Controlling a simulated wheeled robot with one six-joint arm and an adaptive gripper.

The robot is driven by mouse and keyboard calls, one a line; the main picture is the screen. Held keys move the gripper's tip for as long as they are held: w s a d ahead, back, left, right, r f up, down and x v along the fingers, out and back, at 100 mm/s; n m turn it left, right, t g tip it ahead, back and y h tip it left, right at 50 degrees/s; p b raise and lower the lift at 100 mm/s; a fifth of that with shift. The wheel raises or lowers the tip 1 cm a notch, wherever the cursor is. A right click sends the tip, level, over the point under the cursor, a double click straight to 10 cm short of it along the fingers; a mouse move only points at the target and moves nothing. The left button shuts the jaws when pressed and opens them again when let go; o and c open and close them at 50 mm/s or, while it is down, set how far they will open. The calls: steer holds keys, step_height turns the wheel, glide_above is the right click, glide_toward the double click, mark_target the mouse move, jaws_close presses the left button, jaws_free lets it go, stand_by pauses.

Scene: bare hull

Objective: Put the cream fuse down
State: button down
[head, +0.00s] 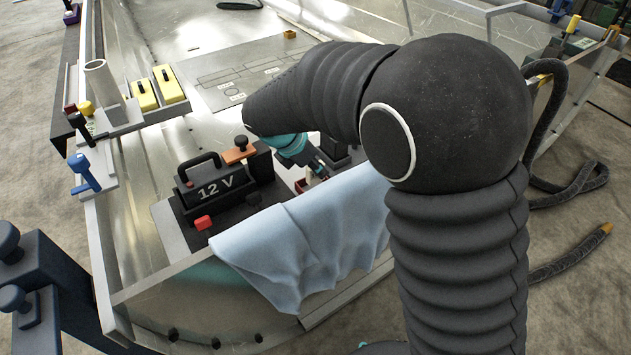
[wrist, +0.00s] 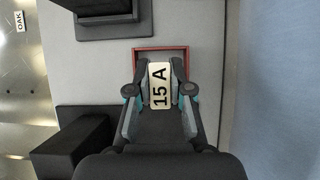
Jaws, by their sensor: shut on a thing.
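The cream fuse (wrist: 160,86), marked "15 A", is between the two fingers of my gripper (wrist: 159,68) in the wrist view. My gripper is shut on it. A red-edged square recess or frame (wrist: 151,50) shows on the grey surface just beyond the fuse and fingertips. Its near part is hidden by the gripper. I cannot tell whether the fuse touches anything below. In the head view my gripper (head: 318,168) points down behind the light blue cloth, and the fuse cannot be made out clearly.
The light blue cloth (head: 300,245) drapes over the near edge. A dark block (wrist: 103,8) lies beyond the frame. Yellow blocks (head: 169,84) sit at the back left.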

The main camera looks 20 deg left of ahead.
mark_target(316, 180)
steer(key=shift+f, duration=2.2)
steer(key=shift+f, duration=0.1)
steer(key=c, duration=1.3)
jaws_free()
steer(key=shift+c, duration=0.2)
steer(key=v, duration=1.2)
